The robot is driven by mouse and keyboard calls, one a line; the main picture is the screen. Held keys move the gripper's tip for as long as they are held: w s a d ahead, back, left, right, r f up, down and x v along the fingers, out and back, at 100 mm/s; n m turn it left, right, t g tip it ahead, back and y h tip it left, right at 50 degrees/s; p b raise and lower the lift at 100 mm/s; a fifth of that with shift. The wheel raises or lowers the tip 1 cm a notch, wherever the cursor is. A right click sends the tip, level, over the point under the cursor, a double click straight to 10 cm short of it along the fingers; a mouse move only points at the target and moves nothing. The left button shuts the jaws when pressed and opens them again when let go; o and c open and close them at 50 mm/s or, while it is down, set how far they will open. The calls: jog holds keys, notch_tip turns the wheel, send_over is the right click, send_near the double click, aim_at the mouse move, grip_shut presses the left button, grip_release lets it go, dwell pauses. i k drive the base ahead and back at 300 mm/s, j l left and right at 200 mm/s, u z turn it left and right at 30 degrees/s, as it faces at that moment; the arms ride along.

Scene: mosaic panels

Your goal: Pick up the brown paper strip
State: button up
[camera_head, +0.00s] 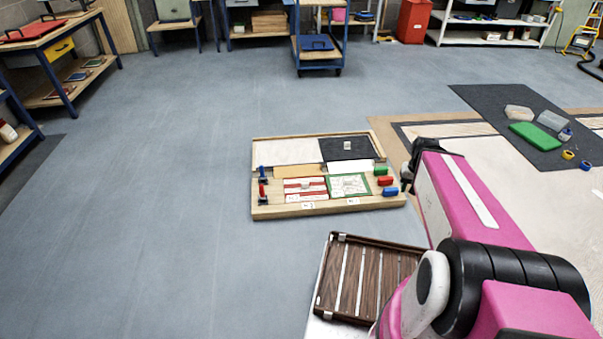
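A brown paper strip (299,171) lies flat on the wooden board (330,208), below the white panel and above the red-and-white striped card. A white strip (350,167) lies to its right. My gripper (408,170) is at the right edge of the board, to the right of the strip and apart from it. Only a small dark part of my gripper shows beside my pink arm. Its fingers are too small and hidden to tell whether they are open or shut.
The board also holds a green-framed card (349,186), red and green blocks and small upright red and blue pieces. A slatted brown tray (322,290) is in front. A dark mat (480,97) with containers lies at right. The floor left of the board is clear.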

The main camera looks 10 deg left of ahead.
aim_at(304, 171)
jog(key=j+z, duration=0.1)
jog(key=z, duration=0.25)
jog(key=j+z, duration=0.15)
jog(key=z, duration=0.15)
jog(key=j+z, duration=0.1)
jog(key=z, duration=0.25)
jog(key=k+j+z, duration=0.15)
jog(key=j, duration=0.25)
jog(key=k+j+z, duration=0.15)
jog(key=j, duration=0.25)
jog(key=k+j+z, duration=0.15)
jog(key=j, duration=0.2)
jog(key=k+j+z, duration=0.15)
jog(key=j, duration=0.25)
jog(key=k+j+z, duration=0.15)
jog(key=j, duration=0.15)
jog(key=k+j, duration=0.3)
jog(key=j, duration=0.25)
